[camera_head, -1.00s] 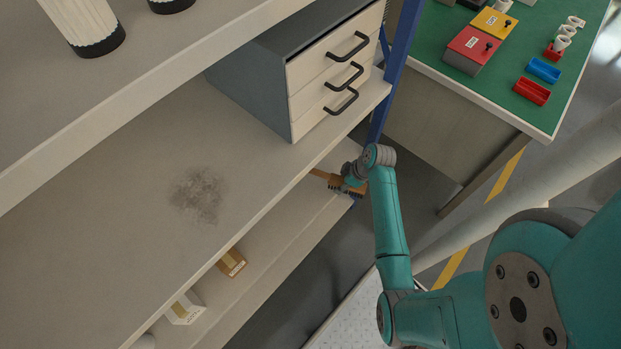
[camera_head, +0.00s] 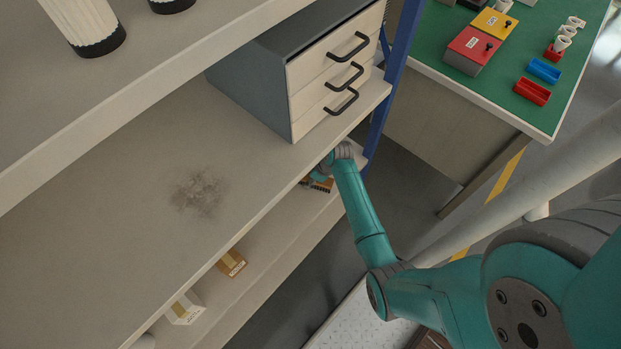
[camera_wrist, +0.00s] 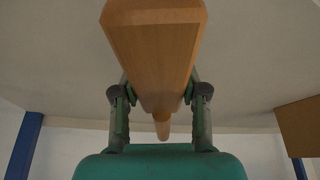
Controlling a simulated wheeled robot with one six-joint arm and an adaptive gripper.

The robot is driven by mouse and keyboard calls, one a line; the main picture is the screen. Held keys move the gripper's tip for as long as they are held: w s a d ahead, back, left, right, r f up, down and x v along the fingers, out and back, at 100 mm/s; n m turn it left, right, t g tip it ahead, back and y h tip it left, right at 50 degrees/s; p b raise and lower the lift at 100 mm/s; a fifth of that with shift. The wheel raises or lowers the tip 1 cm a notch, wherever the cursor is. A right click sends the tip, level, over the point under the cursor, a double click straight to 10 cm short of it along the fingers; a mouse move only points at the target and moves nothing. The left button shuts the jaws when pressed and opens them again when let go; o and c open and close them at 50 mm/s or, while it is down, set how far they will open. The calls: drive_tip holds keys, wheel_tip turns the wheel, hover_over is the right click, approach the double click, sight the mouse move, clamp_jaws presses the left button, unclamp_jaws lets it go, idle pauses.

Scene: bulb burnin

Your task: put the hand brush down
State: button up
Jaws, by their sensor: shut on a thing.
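The hand brush has a wooden body and dark bristles. In the head view only a small part of the hand brush (camera_head: 319,184) shows, at the lower shelf (camera_head: 290,240) under the drawer unit. My gripper (camera_head: 322,172) is there with it, partly hidden by the shelf edge above and my own arm. In the wrist view the brush's wooden body (camera_wrist: 155,50) fills the upper middle, and my gripper's fingers (camera_wrist: 160,105) are closed on it from both sides. I cannot tell whether the bristles touch the lower shelf.
A drawer unit (camera_head: 330,75) with black handles stands on the middle shelf (camera_head: 120,230), which has a dark smudge (camera_head: 200,192). Small boxes (camera_head: 231,263) lie on the lower shelf to the left. A blue post (camera_head: 398,70) stands at the shelf's right end. A brown box (camera_wrist: 298,127) shows in the wrist view.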

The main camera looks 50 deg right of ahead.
drive_tip(key=shift+f, duration=0.15)
drive_tip(key=o, duration=1.1)
